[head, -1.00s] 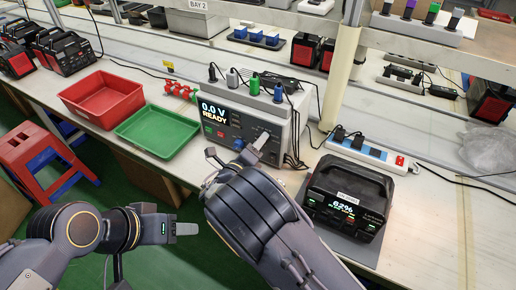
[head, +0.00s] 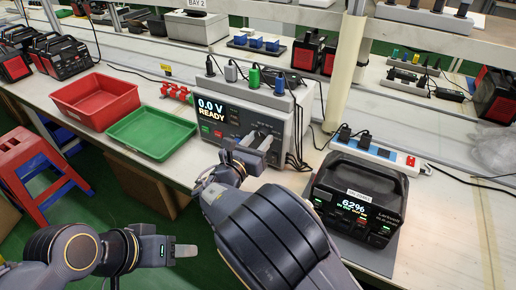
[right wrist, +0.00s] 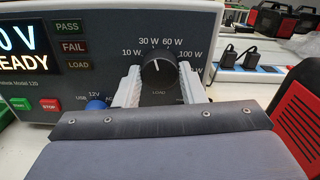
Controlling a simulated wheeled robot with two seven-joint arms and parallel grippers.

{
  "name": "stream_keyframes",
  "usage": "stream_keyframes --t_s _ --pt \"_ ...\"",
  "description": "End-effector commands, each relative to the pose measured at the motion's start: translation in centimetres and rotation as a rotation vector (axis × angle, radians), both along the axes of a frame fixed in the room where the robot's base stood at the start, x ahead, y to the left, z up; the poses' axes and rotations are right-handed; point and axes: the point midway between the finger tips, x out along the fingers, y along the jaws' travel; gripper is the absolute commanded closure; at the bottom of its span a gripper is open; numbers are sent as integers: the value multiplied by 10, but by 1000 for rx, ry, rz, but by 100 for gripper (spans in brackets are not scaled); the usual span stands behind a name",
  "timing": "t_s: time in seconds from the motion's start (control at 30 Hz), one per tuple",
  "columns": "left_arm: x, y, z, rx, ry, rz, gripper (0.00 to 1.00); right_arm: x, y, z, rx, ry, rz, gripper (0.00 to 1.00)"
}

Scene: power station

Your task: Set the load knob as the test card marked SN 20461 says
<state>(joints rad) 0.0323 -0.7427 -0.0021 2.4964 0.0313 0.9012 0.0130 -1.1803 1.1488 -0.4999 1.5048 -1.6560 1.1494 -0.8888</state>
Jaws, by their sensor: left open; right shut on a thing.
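The load knob (right wrist: 158,75) is black and round, on the front panel of the grey tester (head: 231,112). Its white mark points up and slightly left, roughly toward the 30 W label. My right gripper (right wrist: 160,85) has one pale finger on each side of the knob and is shut on it; it also shows at the tester's front in the head view (head: 257,147). My left gripper (head: 187,251) is open and empty, low at the left, away from the bench. I cannot make out a card marked SN 20461.
A black power station (head: 358,200) showing 62% stands right of the tester, with a small label on top too small to read. A green tray (head: 150,136) and a red tray (head: 95,101) are to the left. Cables hang beside the tester. A red stool (head: 40,165) stands at the left.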

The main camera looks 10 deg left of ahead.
Motion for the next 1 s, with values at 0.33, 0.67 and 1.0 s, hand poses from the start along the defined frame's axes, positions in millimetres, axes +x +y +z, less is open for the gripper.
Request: stream_keyframes --t_s 0.33,0.67,1.0 --pt "0 0 -46 0 0 0 49 -1 0 -8 313 -110 0 86" --pt "0 0 -87 0 0 0 49 -1 1 -9 608 -215 1 86" --pt "0 0 -131 0 0 0 49 -1 1 -9 907 -325 0 86"
